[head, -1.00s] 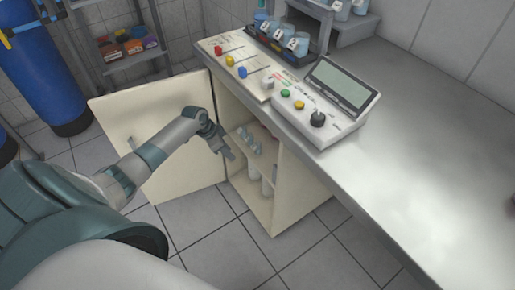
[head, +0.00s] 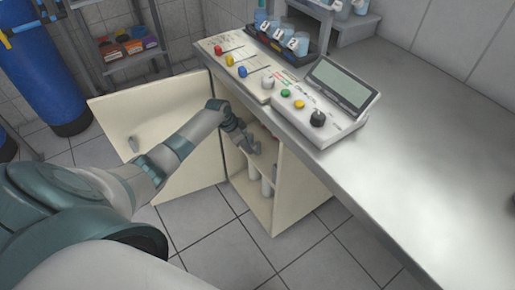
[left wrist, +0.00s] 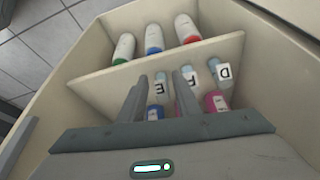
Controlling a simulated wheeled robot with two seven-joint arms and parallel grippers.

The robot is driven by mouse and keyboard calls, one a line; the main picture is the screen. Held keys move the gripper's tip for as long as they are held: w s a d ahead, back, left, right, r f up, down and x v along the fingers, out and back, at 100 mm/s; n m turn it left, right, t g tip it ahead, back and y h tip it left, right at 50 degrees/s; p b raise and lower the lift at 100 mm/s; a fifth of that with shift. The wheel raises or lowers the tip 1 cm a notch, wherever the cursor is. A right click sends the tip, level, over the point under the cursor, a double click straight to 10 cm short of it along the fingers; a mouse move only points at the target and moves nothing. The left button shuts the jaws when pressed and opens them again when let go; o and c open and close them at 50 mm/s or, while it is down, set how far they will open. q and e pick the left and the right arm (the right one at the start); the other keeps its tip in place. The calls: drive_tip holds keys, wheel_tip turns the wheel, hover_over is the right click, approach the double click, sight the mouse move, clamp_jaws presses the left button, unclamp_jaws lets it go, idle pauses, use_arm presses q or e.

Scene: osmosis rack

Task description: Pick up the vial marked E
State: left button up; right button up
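The vial marked E (left wrist: 160,87) is small, with a white label and a grey-blue body, and stands on the cabinet shelf (left wrist: 100,88). In the left wrist view it appears between the two fingers of my left gripper (left wrist: 160,76). The fingers are apart, and I cannot tell whether they touch it. Beside it to the right are the vials marked F (left wrist: 188,80) and D (left wrist: 222,73). In the head view my left gripper (head: 256,149) is inside the open cabinet, and the arm hides most of the vials. My right gripper is not in view.
White bottles (left wrist: 154,40) with coloured bands stand beyond the shelf edge. A blue bottle (left wrist: 156,112) and a pink bottle (left wrist: 216,102) are close to the gripper. The cabinet door (head: 160,125) stands open at left; the counter (head: 420,150) is above right.

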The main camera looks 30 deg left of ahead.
sight(257, 143)
use_arm(q)
drive_tip(key=shift+w+d, duration=0.25)
drive_tip(key=shift+w, duration=0.1)
drive_tip(key=w+d, duration=0.1)
drive_tip(key=w, duration=0.2)
drive_tip(key=shift+d, duration=0.4)
drive_tip(key=shift+w+d+f+b, duration=0.1)
drive_tip(key=shift+f+b, duration=0.2)
drive_tip(key=shift+f, duration=0.4)
drive_tip(key=shift+w+f, duration=0.1)
drive_tip(key=shift+f, duration=0.25)
drive_tip(key=shift+w+d+f, duration=0.1)
drive_tip(key=shift+w+f, duration=0.05)
drive_tip(key=shift+f, duration=0.2)
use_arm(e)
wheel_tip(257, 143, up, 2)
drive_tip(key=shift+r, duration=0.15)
use_arm(q)
clamp_jaws()
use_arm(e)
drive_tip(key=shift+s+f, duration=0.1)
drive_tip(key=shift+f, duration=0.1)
